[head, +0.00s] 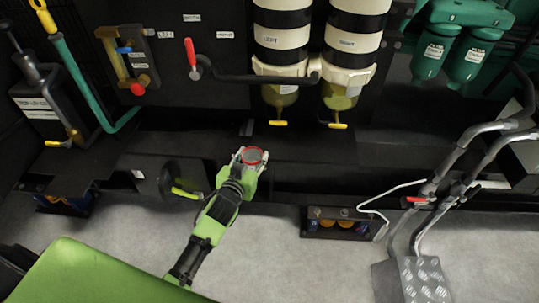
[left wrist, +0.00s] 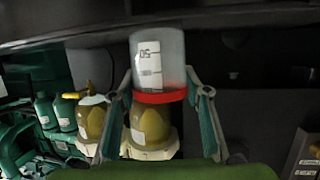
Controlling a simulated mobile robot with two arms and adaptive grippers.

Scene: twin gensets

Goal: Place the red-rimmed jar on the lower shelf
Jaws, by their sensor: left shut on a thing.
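The red-rimmed jar (head: 253,156) is in my left gripper (head: 247,162), with its red rim facing the head camera. In the left wrist view the jar (left wrist: 158,65) is clear, with a white scale label and a red rim. The left gripper's fingers (left wrist: 160,100) are shut on either side of it near the rim. A dark shelf-like ledge (head: 400,154) runs below the filters in the head view. I cannot tell whether the jar touches any surface. My right gripper is not in view.
Two filters with yellow-handled bowls (head: 279,97) hang just above and right of the jar. A red-handled lever (head: 190,54) is up left. A small battery-like box (head: 338,222) stands low on the right, near silver pipes (head: 460,160).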

